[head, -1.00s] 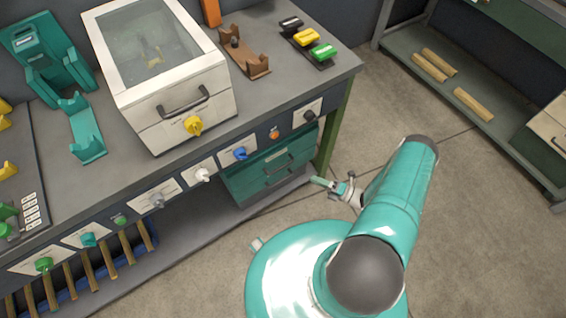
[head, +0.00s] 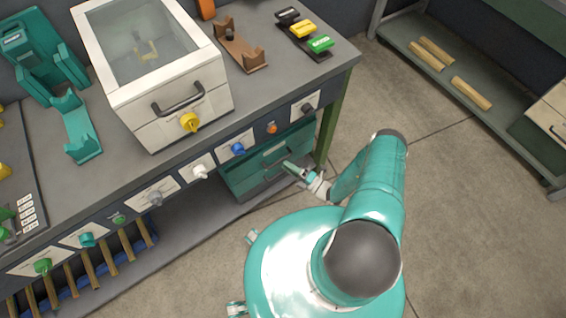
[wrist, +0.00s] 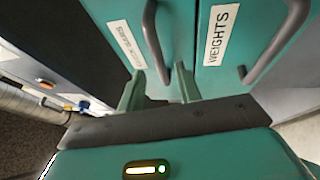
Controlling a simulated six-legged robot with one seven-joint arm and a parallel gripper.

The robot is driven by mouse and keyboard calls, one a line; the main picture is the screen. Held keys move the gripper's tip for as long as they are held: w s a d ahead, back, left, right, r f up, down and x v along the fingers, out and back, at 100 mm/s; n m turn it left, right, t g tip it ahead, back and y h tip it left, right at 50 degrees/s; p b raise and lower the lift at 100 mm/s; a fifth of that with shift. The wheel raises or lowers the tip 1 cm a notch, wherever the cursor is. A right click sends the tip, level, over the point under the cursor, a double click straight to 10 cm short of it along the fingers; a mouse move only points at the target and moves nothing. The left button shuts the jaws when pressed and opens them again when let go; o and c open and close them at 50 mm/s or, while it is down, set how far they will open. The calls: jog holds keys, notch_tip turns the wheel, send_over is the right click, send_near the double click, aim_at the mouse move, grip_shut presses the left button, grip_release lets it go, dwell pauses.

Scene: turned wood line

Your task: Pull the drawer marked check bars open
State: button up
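The drawer marked check bars (wrist: 177,30) is a teal front with a white label (wrist: 125,45) and a dark grey bar handle (wrist: 152,38), at upper left in the wrist view. The teal drawer unit (head: 240,176) is under the bench in the head view. My gripper (wrist: 160,88) is open, one finger on each side of the handle's lower end in the wrist picture. I cannot tell whether the fingers reach around or touch it. In the head view my gripper (head: 288,166) is in front of the drawer fronts. The drawer looks shut.
A second teal drawer, marked weights (wrist: 220,35), with its own handle (wrist: 283,40), is beside it in the wrist view. A green bench leg (head: 329,128) stands right of the unit. Bench knobs, including a blue one (head: 238,149), project above. Floor (head: 460,220) to the right is clear.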

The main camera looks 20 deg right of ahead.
jog(key=x, duration=0.3)
grip_shut()
jog(key=shift+d, duration=0.15)
